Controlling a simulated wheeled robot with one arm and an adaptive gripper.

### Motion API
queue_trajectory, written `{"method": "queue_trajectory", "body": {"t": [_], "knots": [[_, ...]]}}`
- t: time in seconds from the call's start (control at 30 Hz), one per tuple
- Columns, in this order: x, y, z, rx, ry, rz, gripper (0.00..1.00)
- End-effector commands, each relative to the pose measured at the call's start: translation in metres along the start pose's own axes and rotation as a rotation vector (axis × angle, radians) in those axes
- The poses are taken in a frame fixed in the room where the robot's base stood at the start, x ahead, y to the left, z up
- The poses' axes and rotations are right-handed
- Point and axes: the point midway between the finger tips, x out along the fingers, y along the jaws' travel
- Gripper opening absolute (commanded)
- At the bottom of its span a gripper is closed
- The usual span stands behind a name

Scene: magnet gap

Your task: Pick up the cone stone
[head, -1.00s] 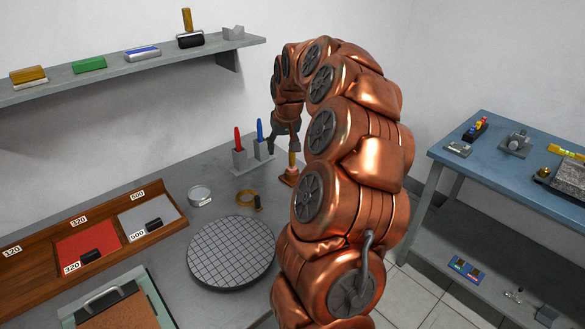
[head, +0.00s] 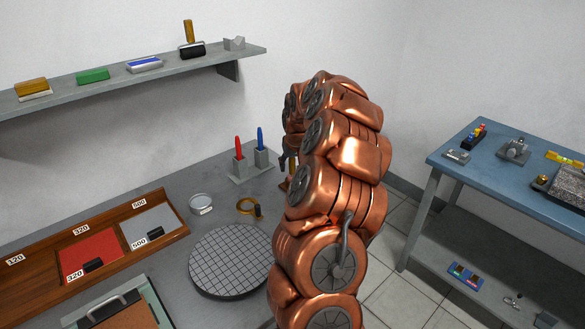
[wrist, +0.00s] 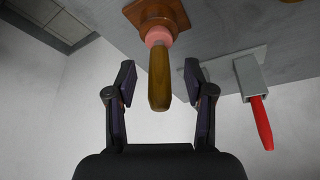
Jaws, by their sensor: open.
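The cone stone (wrist: 159,75) shows in the wrist view as a wooden handle with a pink part above it, where it meets a brown square base (wrist: 153,14). Its handle end points toward my gripper. My gripper (wrist: 160,70) is open, with one finger on each side of the handle and a visible gap to both. In the head view, my arm hides most of the cone stone; only a little of its brown base (head: 285,186) shows beside the arm.
A red pen-like tool (head: 239,147) and a blue one (head: 260,139) stand in grey holders close by on the bench. The red one also shows in the wrist view (wrist: 263,123). A brass ring (head: 246,206), round dish (head: 201,204) and gridded disc (head: 231,262) lie nearer.

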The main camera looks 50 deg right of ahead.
Motion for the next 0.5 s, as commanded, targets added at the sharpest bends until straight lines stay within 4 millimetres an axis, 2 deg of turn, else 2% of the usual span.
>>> {"method": "queue_trajectory", "body": {"t": [0.17,0.4,0.5], "knots": [[0.015,0.0,0.001,0.001,-0.003,0.0,0.53],[0.016,0.001,0.0,0.001,0.0,0.0,0.53],[0.016,0.001,0.0,0.001,0.0,0.0,0.42]]}}
